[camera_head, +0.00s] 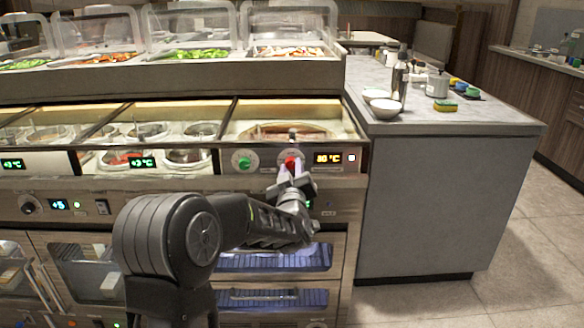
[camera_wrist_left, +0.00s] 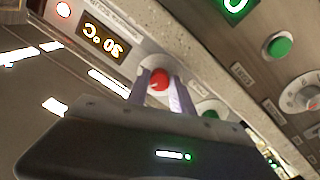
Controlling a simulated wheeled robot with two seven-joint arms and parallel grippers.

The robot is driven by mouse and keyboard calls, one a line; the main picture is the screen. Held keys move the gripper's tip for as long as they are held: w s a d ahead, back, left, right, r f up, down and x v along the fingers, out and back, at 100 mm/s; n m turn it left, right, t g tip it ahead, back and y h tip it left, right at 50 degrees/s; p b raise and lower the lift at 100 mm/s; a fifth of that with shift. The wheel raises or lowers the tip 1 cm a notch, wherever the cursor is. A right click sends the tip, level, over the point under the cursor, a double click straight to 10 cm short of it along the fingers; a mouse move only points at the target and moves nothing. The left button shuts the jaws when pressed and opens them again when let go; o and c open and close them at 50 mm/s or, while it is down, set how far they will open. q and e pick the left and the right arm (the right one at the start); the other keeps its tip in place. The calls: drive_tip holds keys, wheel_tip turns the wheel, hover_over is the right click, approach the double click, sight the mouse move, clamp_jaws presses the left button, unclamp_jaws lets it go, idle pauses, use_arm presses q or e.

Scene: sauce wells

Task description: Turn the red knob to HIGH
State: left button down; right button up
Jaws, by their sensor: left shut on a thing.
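The red knob (camera_head: 291,162) is on the front control panel, between a green knob (camera_head: 243,162) and an orange temperature display (camera_head: 328,158). My left gripper (camera_head: 290,172) reaches up to the panel from below and is shut on the red knob. In the left wrist view the red knob (camera_wrist_left: 159,80) sits between the two pale fingers, and the display (camera_wrist_left: 104,40) is beside it. The knob's pointer and any HIGH mark are too small or hidden to read. My right gripper is not in view.
Sauce wells (camera_head: 190,157) and covered food trays stand behind the panel. Lower panels carry a black dial (camera_head: 28,204) and a switch (camera_head: 102,206). A grey counter (camera_head: 455,122) with bowls and bottles stands at right. The floor at right is clear.

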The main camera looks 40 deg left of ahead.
use_arm(q)
drive_tip(key=m+p, duration=0.2)
drive_tip(key=m, duration=0.3)
drive_tip(key=shift+m+h, duration=0.4)
drive_tip(key=shift+s+m+p, duration=0.1)
drive_tip(key=shift+m+p, duration=1.3)
drive_tip(key=shift+m, duration=0.9)
drive_tip(key=c, duration=1.1)
unclamp_jaws()
drive_tip(key=shift+a, duration=0.1)
drive_tip(key=v, duration=0.7)
drive_tip(key=shift+s+d, duration=0.25)
drive_tip(key=shift+s, duration=0.1)
